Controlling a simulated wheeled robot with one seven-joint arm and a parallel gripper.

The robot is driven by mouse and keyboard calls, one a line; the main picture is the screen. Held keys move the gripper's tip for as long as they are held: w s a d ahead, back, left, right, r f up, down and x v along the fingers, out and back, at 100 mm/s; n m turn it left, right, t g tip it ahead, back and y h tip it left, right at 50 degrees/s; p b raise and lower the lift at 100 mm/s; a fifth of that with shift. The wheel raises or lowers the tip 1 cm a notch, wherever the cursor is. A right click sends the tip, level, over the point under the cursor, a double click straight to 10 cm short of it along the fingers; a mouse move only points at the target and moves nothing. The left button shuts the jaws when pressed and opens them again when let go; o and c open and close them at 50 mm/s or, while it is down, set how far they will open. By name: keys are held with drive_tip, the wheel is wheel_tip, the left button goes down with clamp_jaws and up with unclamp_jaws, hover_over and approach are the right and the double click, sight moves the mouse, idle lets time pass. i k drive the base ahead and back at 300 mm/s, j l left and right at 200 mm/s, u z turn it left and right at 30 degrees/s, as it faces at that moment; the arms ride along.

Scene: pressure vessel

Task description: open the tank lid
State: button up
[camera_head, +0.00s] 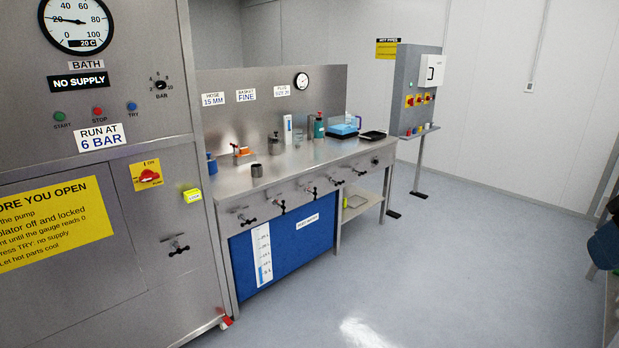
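A blue tank (290,245) with a white level scale (262,255) on its front stands under the steel bench at the middle left. A small white label, too small to read, is on its front. The bench hides its top, and I cannot make out a lid. My gripper is not in view.
A steel cabinet (120,190) fills the left, with a gauge (76,22), a red rotary switch (149,177) and a "6 BAR" label (101,137). Black-handled valves (311,189) line the front of the bench (300,162). A grey control stand (411,90) stands behind. The floor (430,265) is clear.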

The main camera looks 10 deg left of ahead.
sight(210, 157)
drive_tip(key=i+l+u, duration=0.15)
drive_tip(key=i+u, duration=0.25)
drive_tip(key=i, duration=0.25)
drive_tip(key=i+l+u, duration=0.4)
drive_tip(key=i, duration=0.25)
drive_tip(key=i+l+u, duration=0.85)
drive_tip(key=i+l, duration=0.2)
drive_tip(key=l, duration=0.15)
drive_tip(key=i, duration=1.2)
